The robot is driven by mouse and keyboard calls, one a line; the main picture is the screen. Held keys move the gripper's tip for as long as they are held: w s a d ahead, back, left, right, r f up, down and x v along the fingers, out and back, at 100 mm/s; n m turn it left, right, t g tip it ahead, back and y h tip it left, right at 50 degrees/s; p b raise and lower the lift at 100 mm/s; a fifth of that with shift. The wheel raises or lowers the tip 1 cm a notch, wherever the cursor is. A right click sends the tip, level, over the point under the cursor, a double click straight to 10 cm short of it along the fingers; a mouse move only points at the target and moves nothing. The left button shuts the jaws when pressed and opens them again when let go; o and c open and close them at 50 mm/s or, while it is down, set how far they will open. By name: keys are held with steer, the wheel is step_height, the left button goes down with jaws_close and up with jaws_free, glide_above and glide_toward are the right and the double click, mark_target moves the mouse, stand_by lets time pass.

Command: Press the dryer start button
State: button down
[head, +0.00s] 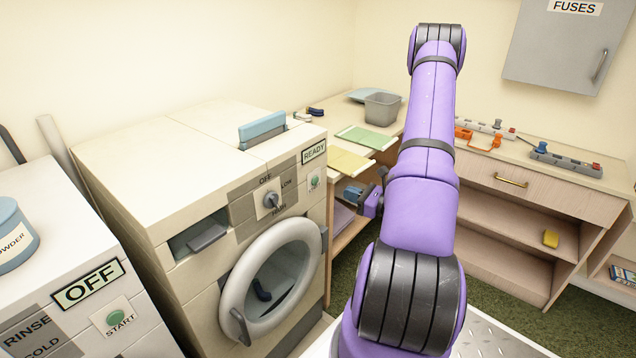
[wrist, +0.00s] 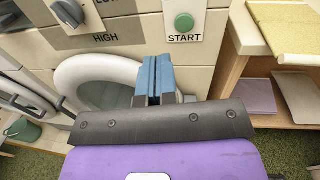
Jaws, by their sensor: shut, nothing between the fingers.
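The dryer (head: 140,170) stands left of my arm, with a small sign reading READY (head: 314,152). Its start button (head: 315,181) is round and green on a pale plate at the right end of the front panel. In the wrist view the button (wrist: 184,22) shows at the top, above the word START, beyond and slightly right of my fingertips. My gripper (head: 352,193) is shut and empty, to the right of and a little below the button in the head view. Its blue fingers (wrist: 154,80) lie together in the wrist view, apart from the button.
A dial (head: 270,200) and a round door (head: 228,300) are on the dryer front. A second machine with an OFF sign (head: 88,284) and its own green start button (head: 117,317) stands at left. A wooden shelf unit (wrist: 232,75) stands right of the dryer.

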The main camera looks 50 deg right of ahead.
mark_target(316, 180)
steer(key=shift+s+d+f+m+h, duration=0.3)
steer(key=shift+d+f+m+h, duration=0.25)
steer(key=shift+f+h, duration=0.15)
steer(key=shift+s+d+f+m+h, duration=0.25)
steer(key=shift+d+f+m+h, duration=0.3)
steer(key=shift+f, duration=0.2)
steer(key=shift+a, duration=0.1)
steer(key=w, duration=0.9)
steer(key=w+a, duration=0.1)
steer(key=w, duration=0.4)
steer(key=shift+w+a+r, duration=0.15)
steer(key=shift+w+r, duration=0.05)
steer(key=shift+w, duration=0.6)
steer(key=shift+t, duration=0.3)
steer(key=shift+s+d+f, duration=0.1)
steer(key=shift+s+d, duration=0.1)
steer(key=shift+s, duration=0.2)
steer(key=s, duration=1.4)
steer(key=shift+d, duration=0.45)
